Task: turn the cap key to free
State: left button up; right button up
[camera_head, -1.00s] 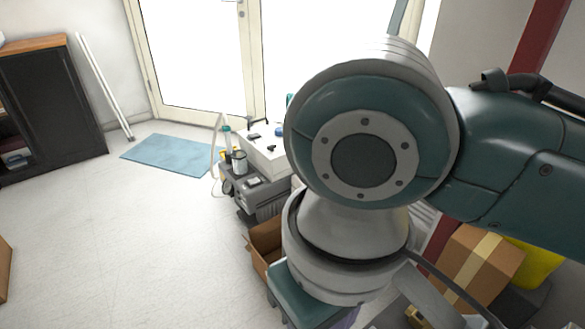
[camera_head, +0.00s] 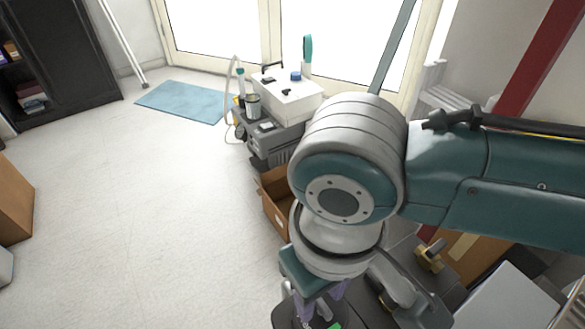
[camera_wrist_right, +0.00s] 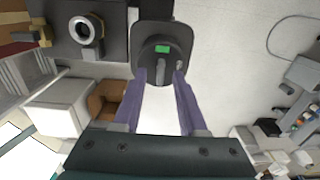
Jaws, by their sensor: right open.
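The cap is a dark round piece on a dark rounded plate (camera_wrist_right: 177,33), with a green mark (camera_wrist_right: 162,49) on its face, at the top middle of the right wrist view. A small grey upright piece beside the mark may be the key; I cannot tell its setting. In the head view the green mark (camera_head: 334,325) shows at the bottom edge, the rest partly hidden by my arm. My right gripper (camera_wrist_right: 160,80) is open, its two purple fingers pointing at the cap with their tips close to its lower edge. Contact cannot be told. My left gripper is out of view.
A grey machine with a ring-shaped fitting (camera_wrist_right: 86,30) lies left of the cap. A brass fitting (camera_head: 431,255) stands to the right in the head view. An open cardboard box (camera_head: 274,206) and a cart with a white box (camera_head: 290,100) stand beyond.

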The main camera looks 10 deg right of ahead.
jog(key=shift+c, duration=0.3)
grip_shut()
jog(key=shift+r, duration=0.1)
dwell(0.4)
